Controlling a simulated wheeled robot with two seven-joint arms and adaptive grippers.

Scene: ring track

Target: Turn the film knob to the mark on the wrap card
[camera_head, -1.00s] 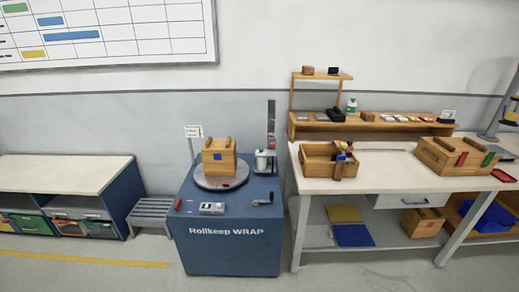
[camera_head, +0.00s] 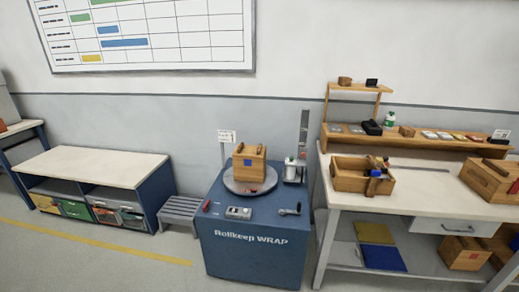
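The blue wrap machine (camera_head: 255,255), lettered "Rollkeep WRAP", stands on the floor near the middle. A wooden crate (camera_head: 249,166) with a blue label sits on its grey round turntable (camera_head: 270,183). A grey control panel (camera_head: 238,213) is on the machine's front top; its knob is too small to make out. A small white card (camera_head: 227,136) stands on a post behind the machine's left side; its writing is not readable. A white film roll (camera_head: 291,172) stands beside the upright mast (camera_head: 303,130). Neither of my grippers is in view.
A workbench (camera_head: 420,189) with an open wooden box (camera_head: 362,178) stands to the right. A grey step stool (camera_head: 182,211) and a low cabinet (camera_head: 95,165) are on the left. The floor in front of the machine is clear.

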